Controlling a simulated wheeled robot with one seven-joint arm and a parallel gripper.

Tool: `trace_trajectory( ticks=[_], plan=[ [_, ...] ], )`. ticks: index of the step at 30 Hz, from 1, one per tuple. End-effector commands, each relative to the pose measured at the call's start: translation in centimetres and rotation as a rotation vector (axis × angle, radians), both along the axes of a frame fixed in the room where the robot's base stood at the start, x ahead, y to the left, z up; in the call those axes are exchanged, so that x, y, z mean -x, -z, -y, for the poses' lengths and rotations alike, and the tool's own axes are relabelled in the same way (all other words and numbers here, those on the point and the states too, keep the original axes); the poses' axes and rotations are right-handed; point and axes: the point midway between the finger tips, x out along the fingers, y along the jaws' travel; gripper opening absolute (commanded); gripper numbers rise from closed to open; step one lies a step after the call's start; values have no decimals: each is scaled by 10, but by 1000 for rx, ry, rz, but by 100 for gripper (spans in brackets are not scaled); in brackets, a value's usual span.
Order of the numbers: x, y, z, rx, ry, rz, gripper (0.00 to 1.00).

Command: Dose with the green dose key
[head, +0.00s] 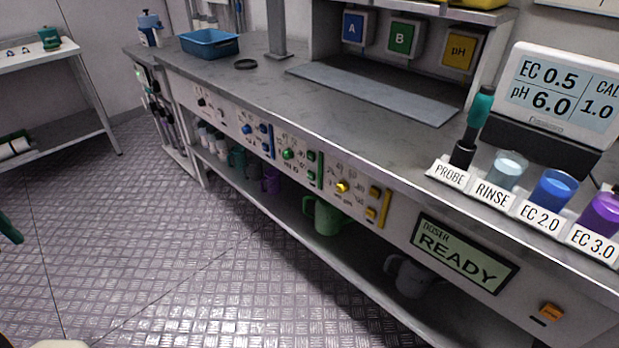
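The bench's front panel has a green control group (300,163) between a blue group and a yellow group. It has a round green knob (288,154) and, to the right, two small green keys, an upper one (311,155) and a lower one (311,174). The small print is too fine to read, so I cannot tell which is the dose key. A doser display (465,253) further right reads "READY". My gripper is not in view.
Blue controls (257,133) lie left of the green group and yellow controls (358,194) right. A meter (562,85) reads EC 0.5, pH 6.0. A probe (474,127) and cups stand along the right edge. Jugs sit on the shelf below. The floor (180,250) before the bench is clear.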

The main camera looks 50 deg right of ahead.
Motion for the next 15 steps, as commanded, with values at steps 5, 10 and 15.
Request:
trace_trajectory(
  ticks=[5,10,15],
  plan=[
    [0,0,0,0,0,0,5],
    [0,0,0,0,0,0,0],
    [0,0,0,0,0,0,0]
  ],
)
